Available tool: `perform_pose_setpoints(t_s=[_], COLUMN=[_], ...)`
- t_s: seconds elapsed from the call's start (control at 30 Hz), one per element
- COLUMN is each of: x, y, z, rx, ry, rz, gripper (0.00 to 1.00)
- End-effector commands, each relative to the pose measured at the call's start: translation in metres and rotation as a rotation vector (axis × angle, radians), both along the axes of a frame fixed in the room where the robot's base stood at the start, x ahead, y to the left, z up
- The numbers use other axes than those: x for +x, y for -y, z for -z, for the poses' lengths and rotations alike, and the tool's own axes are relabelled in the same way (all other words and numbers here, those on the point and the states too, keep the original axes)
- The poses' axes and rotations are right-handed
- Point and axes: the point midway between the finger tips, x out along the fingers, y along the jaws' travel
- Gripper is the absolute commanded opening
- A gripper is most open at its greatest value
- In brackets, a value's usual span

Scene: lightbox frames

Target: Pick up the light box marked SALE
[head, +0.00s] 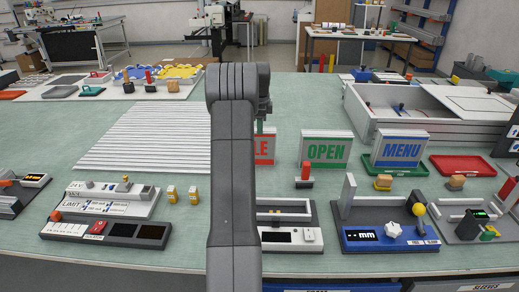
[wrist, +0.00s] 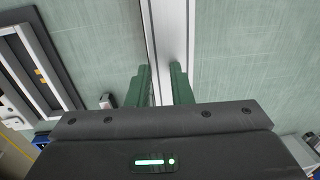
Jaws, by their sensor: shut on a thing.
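The MENU light box (head: 400,149), with blue letters, stands farther right.
A green tray (head: 427,170) lies by the MENU box and a red tray (head: 463,165) farther right. A large white open case (head: 422,122) is behind them. White slats (head: 145,140) lie to the left. Several instruments, including a blue gauge (head: 380,236), line the front edge.

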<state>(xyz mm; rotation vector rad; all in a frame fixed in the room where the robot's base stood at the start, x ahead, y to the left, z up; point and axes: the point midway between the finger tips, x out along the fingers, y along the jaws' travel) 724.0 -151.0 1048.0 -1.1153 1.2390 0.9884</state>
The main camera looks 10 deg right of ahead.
Motion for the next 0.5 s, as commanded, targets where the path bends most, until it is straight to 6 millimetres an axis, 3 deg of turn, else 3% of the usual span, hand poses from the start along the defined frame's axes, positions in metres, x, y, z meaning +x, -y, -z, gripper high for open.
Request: perform_pose_setpoints(t_s=[0.03,0.5], x=[-0.0151,-0.0143], y=[-0.0069,-0.0067], z=[0.0513,0.0438], rx=[0.03,0.029], ry=[-0.092,-0.088], rz=[0.0,0.0], gripper=[0.0,0.0])
